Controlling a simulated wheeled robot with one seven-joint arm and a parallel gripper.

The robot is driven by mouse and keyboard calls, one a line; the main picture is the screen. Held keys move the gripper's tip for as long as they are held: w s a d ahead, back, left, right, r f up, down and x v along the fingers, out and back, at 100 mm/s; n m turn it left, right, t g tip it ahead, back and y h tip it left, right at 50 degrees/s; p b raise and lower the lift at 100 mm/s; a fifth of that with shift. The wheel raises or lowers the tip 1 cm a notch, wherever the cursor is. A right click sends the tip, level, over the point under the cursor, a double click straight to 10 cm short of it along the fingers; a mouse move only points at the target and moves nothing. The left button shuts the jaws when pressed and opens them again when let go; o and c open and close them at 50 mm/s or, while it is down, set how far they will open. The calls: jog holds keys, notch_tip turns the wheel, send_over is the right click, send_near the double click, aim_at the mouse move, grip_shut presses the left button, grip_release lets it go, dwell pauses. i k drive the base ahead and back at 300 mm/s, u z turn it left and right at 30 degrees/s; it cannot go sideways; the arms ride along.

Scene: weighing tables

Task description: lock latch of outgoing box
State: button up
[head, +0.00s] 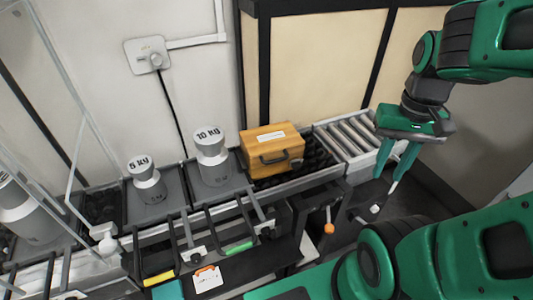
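A yellow-orange wooden box (284,138) with a dark front handle and a white label on its lid sits on the black roller bed. Its lid looks closed. A small dark fitting shows low at its right front corner, but I cannot tell whether it is the latch or how it is set. My gripper (386,178) is to the right of the box, pointing down in front of the metal roller section. Its two green fingers are apart with nothing between them, and it touches nothing that I can see.
A 10 kg weight (212,163) and a 5 kg weight (148,184) stand left of the box. The metal rollers (350,138) to its right are empty. Below are an orange-knobbed lever (328,228), a white knob (375,209) and racks with green (238,248) and yellow (158,278) grips.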

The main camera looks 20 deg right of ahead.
aim_at(295, 164)
jog(key=z, duration=0.45)
jog(key=k, duration=1.85)
jog(key=u, duration=0.55)
jog(key=i, duration=1)
jog(key=z, duration=0.05)
